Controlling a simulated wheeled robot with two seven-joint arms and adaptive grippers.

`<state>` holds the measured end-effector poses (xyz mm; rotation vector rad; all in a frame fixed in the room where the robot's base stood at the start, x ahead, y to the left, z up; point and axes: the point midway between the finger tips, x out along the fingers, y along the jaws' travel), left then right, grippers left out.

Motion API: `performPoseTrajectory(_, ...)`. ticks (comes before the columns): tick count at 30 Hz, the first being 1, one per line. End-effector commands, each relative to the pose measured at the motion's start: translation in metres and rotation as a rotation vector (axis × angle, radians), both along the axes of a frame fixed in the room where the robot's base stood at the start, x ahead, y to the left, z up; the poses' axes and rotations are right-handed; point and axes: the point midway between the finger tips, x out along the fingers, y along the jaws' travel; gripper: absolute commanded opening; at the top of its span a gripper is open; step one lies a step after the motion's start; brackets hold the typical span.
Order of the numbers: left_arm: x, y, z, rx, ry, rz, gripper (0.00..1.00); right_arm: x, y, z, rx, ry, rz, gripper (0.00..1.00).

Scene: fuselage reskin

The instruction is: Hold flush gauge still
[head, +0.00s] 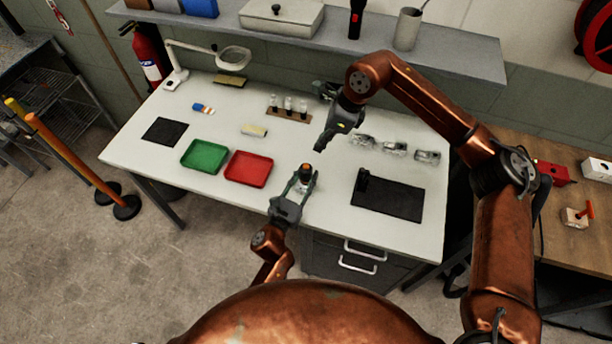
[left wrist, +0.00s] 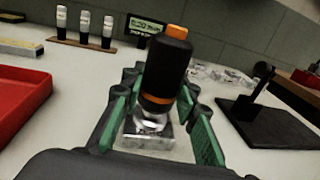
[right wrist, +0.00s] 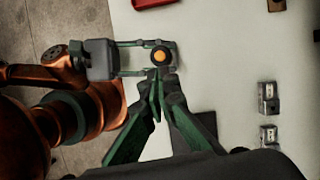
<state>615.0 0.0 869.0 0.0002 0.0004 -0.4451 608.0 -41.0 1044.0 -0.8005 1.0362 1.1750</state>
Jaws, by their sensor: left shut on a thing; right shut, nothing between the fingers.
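The flush gauge (head: 305,172) is a black cylinder with an orange band and orange top, over a clear, shiny lower part. It stands upright at the table's front middle. In the left wrist view the gauge (left wrist: 166,70) is between the green-padded fingers, over a pale block-like base (left wrist: 150,142); I cannot tell whether they are one piece. My left gripper (head: 304,184) is shut on the gauge from the front. My right gripper (head: 319,149) is shut and empty, above and behind the gauge. In the right wrist view its closed fingertips (right wrist: 158,75) appear close beside the gauge's orange top (right wrist: 159,56).
A red tray (head: 249,169) and a green tray (head: 204,157) lie left of the gauge. A dark mat (head: 395,203) with a black upright piece lies right. Several clear-and-metal blocks (head: 395,148) and a rack of vials (head: 288,113) stand behind. Bare tabletop surrounds the gauge.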

Motion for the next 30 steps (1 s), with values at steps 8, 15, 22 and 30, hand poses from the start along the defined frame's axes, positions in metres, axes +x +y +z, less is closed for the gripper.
performPoseTrajectory(8,0.0,0.0,0.0,0.0,0.001,0.0,0.0,0.0,0.0,0.0,0.0,0.0,0.0,0.0)
performPoseTrajectory(15,0.0,0.0,0.0,0.0,0.001,0.0,0.0,0.0,0.0,0.0,0.0,0.0,0.0,0.0)
performPoseTrajectory(22,0.0,0.0,0.0,0.0,0.001,0.0,0.0,-0.001,0.002,-0.002,0.01,-0.018,0.015,0.0)
performPoseTrajectory(30,0.0,0.0,0.0,0.0,0.001,0.0,0.0,-0.003,0.027,-0.006,0.127,-0.288,0.175,0.0)
